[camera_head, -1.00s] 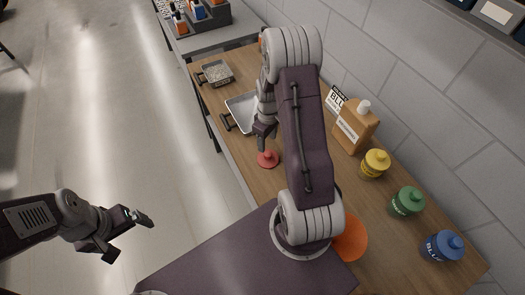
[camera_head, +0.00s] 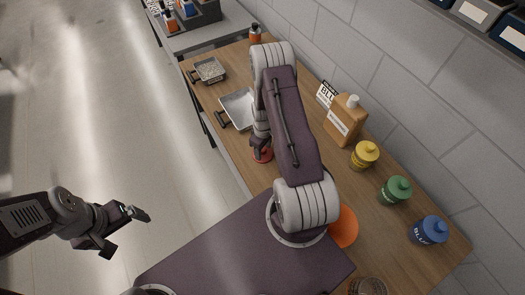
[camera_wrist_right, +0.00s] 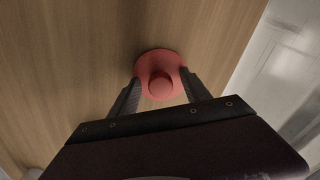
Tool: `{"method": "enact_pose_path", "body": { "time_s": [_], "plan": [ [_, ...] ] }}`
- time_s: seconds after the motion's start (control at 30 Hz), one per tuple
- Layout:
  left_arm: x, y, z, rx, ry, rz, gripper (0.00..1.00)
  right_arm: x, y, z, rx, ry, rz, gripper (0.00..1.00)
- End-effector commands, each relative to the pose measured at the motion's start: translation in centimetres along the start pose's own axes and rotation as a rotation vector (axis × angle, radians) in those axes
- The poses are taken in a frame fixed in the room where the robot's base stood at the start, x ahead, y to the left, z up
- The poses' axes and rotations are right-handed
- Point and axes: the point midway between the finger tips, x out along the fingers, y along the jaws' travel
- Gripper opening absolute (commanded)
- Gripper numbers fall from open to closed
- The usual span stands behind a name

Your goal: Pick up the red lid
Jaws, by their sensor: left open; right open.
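The red lid (camera_wrist_right: 160,62) is a round disc with a central knob, lying on the wooden table. In the right wrist view it lies between the two open fingers of my right gripper (camera_wrist_right: 157,95), with the knob between the fingertips. In the head view the lid (camera_head: 263,155) is partly hidden by my right gripper (camera_head: 262,148), which is right above it. Whether the fingers touch the lid cannot be told. My left gripper (camera_head: 128,228) is open and empty, out over the floor, away from the table.
On the wooden table (camera_head: 235,160) are a metal tray (camera_head: 238,108), a small pan of pellets (camera_head: 210,70), a tan bottle (camera_head: 346,120), and yellow (camera_head: 364,155), green (camera_head: 395,190) and blue (camera_head: 429,230) drums. An orange disc (camera_head: 344,227) is beside my arm base. A wall bounds the right.

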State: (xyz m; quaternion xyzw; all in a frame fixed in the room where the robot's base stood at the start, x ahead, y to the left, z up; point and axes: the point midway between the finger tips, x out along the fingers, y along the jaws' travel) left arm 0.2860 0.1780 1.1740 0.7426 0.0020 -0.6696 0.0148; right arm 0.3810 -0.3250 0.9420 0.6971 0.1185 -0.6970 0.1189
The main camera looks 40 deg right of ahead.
Motion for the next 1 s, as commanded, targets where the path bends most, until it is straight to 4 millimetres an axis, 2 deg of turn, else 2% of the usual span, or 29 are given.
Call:
{"method": "enact_pose_path", "body": {
  "time_s": [0.17, 0.27, 0.37, 0.4, 0.63, 0.77, 1.0],
  "plan": [
    [0.1, 0.0, 0.0, 0.000, 0.000, 0.000, 0.94, 0.1, 0.0, 0.0, 0.000, 0.000, 0.001, 0.56],
    [0.1, 0.0, 0.0, 0.000, 0.000, 0.000, 0.94, 0.1, 0.0, 0.0, 0.000, 0.000, 0.000, 0.33],
    [0.1, 0.0, 0.0, 0.000, 0.000, 0.000, 0.94, 0.1, 0.0, 0.0, 0.000, 0.000, 0.000, 0.06],
    [0.1, 0.0, 0.0, 0.000, 0.000, 0.000, 0.94, 0.1, 0.0, 0.0, 0.000, 0.000, 0.000, 0.00],
    [0.1, 0.0, 0.0, 0.000, 0.000, 0.000, 0.94, 0.0, 0.0, 0.0, 0.000, 0.000, 0.000, 0.00],
    [0.3, 0.0, 0.0, 0.000, 0.000, 0.000, 0.94, -0.7, 0.0, -0.1, 0.000, 0.001, 0.001, 0.00],
    [1.5, 0.0, 0.2, 0.000, 0.000, 0.000, 0.94, -4.8, 0.1, -0.1, 0.000, 0.004, 0.003, 0.00]
  ]
}}
